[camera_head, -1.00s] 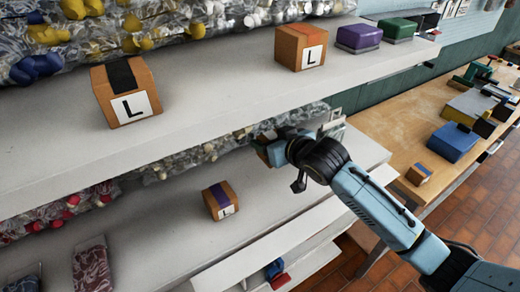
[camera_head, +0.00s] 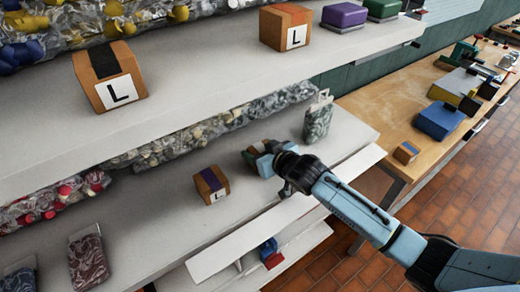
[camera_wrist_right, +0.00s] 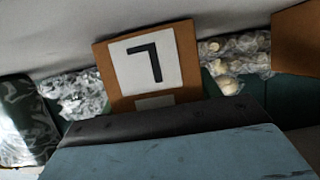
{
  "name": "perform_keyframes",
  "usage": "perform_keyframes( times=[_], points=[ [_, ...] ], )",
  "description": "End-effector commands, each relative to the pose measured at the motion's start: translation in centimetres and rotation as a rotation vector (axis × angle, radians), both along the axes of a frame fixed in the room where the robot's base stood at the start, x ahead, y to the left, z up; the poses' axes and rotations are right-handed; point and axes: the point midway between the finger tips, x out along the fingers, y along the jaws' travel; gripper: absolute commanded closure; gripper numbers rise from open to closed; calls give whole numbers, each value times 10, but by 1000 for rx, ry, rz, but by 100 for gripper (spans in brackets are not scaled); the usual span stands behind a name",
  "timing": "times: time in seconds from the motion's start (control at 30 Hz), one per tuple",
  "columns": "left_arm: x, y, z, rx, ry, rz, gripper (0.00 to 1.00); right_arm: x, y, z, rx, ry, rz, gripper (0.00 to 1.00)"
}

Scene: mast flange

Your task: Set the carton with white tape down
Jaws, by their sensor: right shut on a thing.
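My right gripper (camera_head: 266,160) is shut on a brown carton (camera_head: 249,156) over the lower shelf (camera_head: 160,215). Only a small part of this carton shows in the head view, the gripper hiding the rest. In the right wrist view the carton (camera_wrist_right: 190,50) fills the middle, with a white L label and a small pale patch, perhaps the white tape, beside the dark gripper. I cannot tell whether it touches the shelf. A carton with purple tape (camera_head: 212,192) stands on the shelf just left of the gripper. My left gripper is not in view.
The upper shelf (camera_head: 200,85) bears a black-taped carton (camera_head: 111,95), an orange-taped carton (camera_head: 284,38) and purple and green boxes. A green bag (camera_head: 317,120) stands right of the gripper; a dark red bag (camera_head: 88,265) is at left. A wooden workbench (camera_head: 380,105) is at right.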

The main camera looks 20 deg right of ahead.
Motion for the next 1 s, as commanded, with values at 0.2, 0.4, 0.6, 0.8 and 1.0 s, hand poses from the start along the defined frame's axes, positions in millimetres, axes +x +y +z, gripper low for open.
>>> perform_keyframes(
  times=[0.2, 0.4, 0.6, 0.8, 1.0],
  points=[
    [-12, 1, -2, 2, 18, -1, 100, 0, 0, -3, -1, 0, 0, 32],
    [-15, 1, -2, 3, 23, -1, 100, 0, 0, -3, -1, 1, 0, 17],
    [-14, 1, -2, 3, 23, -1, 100, 0, 0, -2, -1, 0, 0, 17],
    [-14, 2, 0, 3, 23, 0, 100, -11, -5, 4, -2, 2, 0, 17],
    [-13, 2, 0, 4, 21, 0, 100, -42, -16, 18, 0, 1, 0, 17]
  ],
)
